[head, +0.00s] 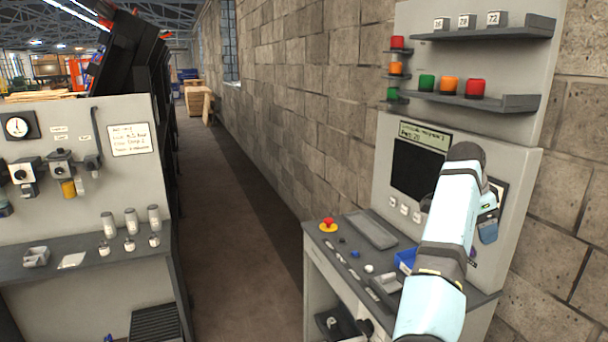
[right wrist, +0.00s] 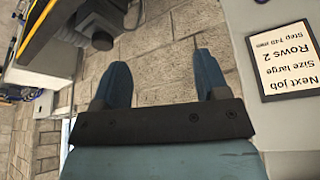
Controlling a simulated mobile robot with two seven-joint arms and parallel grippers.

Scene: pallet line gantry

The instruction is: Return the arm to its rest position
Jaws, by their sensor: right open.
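My right arm (head: 445,240) rises from the bottom right of the head view, in front of the grey control console (head: 380,150), and bends at the top. My right gripper (right wrist: 155,75) shows in the right wrist view with two blue fingers spread apart and nothing between them. Behind the fingers is a stone block wall. In the head view the gripper is mostly hidden behind my arm. My left gripper is in neither view.
A framed job card (right wrist: 288,45) is right of the fingers. The console desk holds a red stop button (head: 328,225) and a blue bin (head: 404,261). Shelves above hold coloured pieces (head: 449,85). A grey bench (head: 90,255) stands left; the aisle (head: 235,220) between is clear.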

